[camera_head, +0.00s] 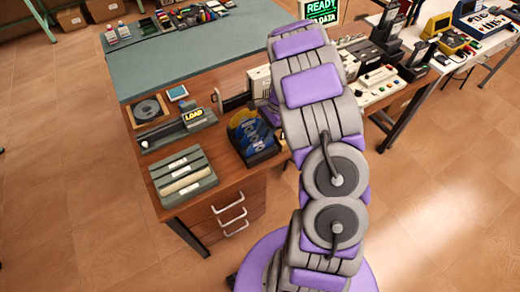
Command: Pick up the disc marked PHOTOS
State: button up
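A dark holder (262,156) stands at the desk's front right corner, just left of my arm. The lettering is too small and slanted to read, so I cannot tell which disc is marked PHOTOS. My purple and grey arm rises on the right and hides what is behind it. I cannot make out my gripper clearly. A small dark and pale shape (232,101) left of the arm may be part of it, but its fingers cannot be told apart.
A sign reading LOAD (194,115) stands on the desk beside a round dark disc unit (147,110). A grey-green slotted rack (184,178) is at the front left. A screen (322,10) reads READY FOR DATA. Electronics crowd the right bench. The green mat (190,55) is largely clear.

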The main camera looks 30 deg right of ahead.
aim_at(258, 145)
jog(key=shift+a+f, duration=0.95)
jog(key=shift+a, duration=0.1)
jog(key=d+f, duration=0.1)
jog(key=d+f+b, duration=0.1)
jog(key=d+f, duration=0.1)
jog(key=shift+w+f, duration=0.25)
jog(key=shift+w, duration=0.1)
jog(key=a, duration=0.1)
jog(key=a+f, duration=0.1)
jog(key=a, duration=0.2)
jog(key=shift+a+f+b, duration=0.25)
jog(key=shift+a+b, duration=0.15)
jog(key=shift+d+f, duration=0.15)
jog(key=shift+d, duration=1.05)
jog(key=c, duration=0.3)
jog(key=shift+d, duration=0.4)
grip_shut()
jog(key=shift+a, duration=0.95)
jog(key=shift+d, duration=0.15)
jog(key=shift+d, duration=0.1)
